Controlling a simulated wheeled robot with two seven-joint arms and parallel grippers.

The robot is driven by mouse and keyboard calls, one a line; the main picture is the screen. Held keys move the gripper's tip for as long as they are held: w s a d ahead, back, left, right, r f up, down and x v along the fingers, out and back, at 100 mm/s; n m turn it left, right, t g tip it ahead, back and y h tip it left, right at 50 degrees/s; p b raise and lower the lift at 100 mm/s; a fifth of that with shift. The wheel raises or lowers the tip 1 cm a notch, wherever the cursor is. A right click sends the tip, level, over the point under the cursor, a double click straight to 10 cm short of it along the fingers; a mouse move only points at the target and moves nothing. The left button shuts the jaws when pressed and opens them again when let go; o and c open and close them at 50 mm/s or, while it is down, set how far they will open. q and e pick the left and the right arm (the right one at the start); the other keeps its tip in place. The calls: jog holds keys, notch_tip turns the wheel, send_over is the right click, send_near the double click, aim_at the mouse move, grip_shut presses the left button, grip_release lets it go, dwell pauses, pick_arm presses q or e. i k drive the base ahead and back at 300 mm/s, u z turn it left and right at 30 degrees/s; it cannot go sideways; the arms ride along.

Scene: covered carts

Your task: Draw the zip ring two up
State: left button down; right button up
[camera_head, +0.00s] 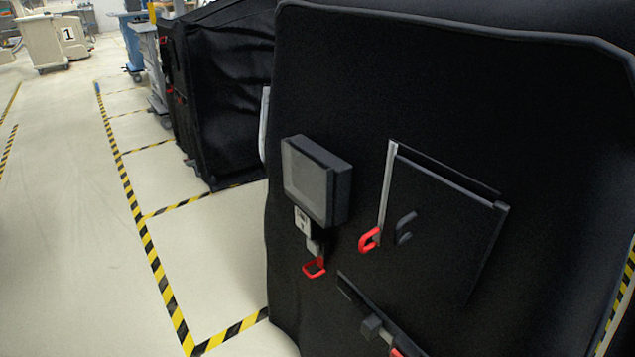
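A cart under a black cover (420,80) fills the right half of the head view. A red ring (369,240) hangs at the lower end of a pale vertical strip, at the left edge of a square flap (450,215). A second red ring (314,269) hangs lower left, under a grey-faced box (318,180) and a small light metal piece. A third red part (396,352) is cut off by the bottom edge, at the end of a slanted dark strip. I cannot tell which of these is the zip ring meant. Neither gripper is in view.
A dark hook-shaped handle (405,228) sits on the flap. Another black-covered cart (230,90) stands behind, left. Yellow-black tape (140,222) marks bays on the pale floor. The floor on the left is open. Farther carts (45,42) stand at the back.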

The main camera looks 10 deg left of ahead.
aim_at(361, 246)
jog(key=k, duration=1)
jog(key=u, duration=0.75)
jog(key=i, duration=0.8)
jog(key=z, duration=0.5)
